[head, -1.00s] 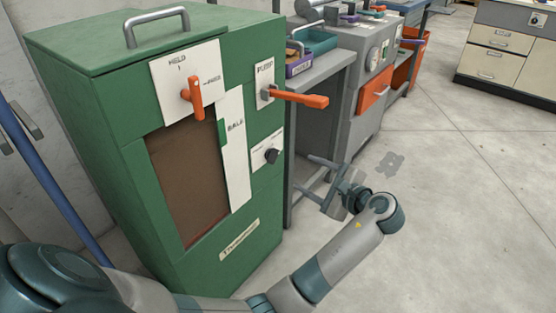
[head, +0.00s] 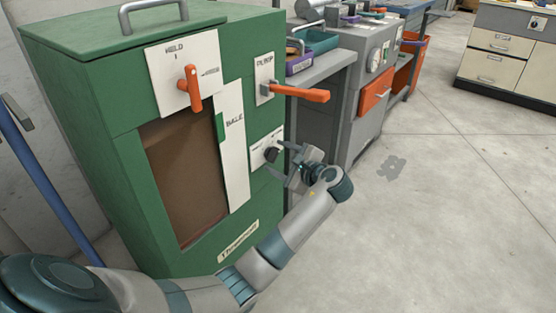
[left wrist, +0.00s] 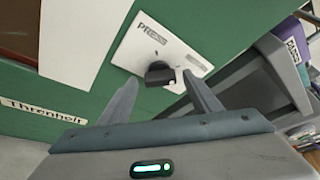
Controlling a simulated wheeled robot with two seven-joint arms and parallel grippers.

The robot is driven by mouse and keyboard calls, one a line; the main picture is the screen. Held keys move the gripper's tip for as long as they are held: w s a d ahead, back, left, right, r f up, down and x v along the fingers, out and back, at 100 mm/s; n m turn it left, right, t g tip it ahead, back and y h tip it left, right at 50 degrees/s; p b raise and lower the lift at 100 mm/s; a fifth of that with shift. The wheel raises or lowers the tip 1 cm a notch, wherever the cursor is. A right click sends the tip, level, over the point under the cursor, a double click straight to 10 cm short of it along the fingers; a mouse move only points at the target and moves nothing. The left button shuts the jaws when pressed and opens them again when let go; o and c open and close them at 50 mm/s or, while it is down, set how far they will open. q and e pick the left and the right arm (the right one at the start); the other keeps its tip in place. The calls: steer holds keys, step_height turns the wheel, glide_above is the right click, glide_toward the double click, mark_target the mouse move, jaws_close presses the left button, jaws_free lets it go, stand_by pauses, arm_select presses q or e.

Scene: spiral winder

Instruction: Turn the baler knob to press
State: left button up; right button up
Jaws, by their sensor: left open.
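The baler is a green cabinet (head: 110,165) at the left. Its black knob (head: 271,154) sits on a white plate (head: 258,161) on the front, low at the right. In the left wrist view the knob (left wrist: 160,74) is ahead of my fingers, and lettering starting "PRE" shows on its plate. My left gripper (head: 283,160) is open beside the knob, its two fingers reaching toward it from either side. It looks empty; I cannot tell whether a finger touches the knob. My right gripper is not in view.
An orange lever (head: 300,93) sticks out above the knob, by the pump label. Another orange handle (head: 193,88) sits on the upper white plate. A grey bench (head: 328,70) with trays stands just right of the cabinet.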

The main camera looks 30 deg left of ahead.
arm_select(q)
steer(key=shift+a, duration=0.15)
steer(key=c, duration=1)
steer(key=shift+c, duration=0.2)
